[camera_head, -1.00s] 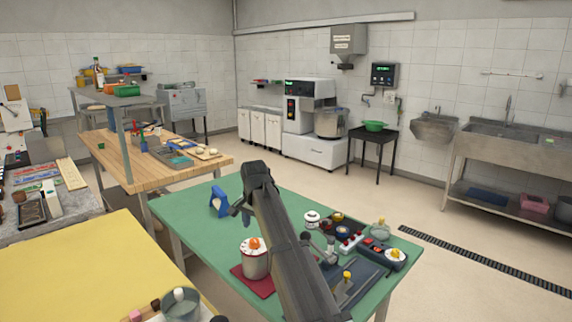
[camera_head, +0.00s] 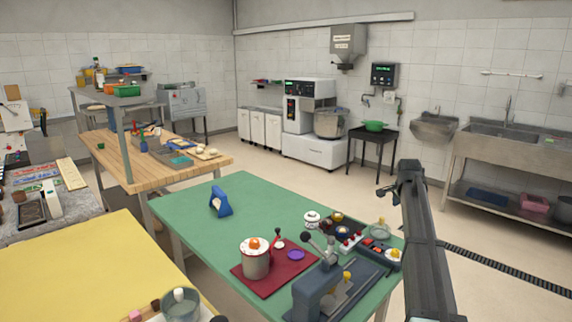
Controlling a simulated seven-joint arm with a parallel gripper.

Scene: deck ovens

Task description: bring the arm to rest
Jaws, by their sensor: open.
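My arm rises from the bottom right of the head view, its dark links passing over the right end of the green table (camera_head: 190,210). My gripper (camera_head: 383,192) is at the far upper end of the arm, small and seen against the floor. It is open, and nothing shows between its fingers. It is clear of the table and touches nothing that I can see.
On the green table, a red mat (camera_head: 247,275) bears a pot (camera_head: 256,263) and a purple disc (camera_head: 296,255). A blue stand (camera_head: 220,202) is further back. A lever press (camera_head: 315,290) and small items crowd the right end. Open floor lies beyond.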

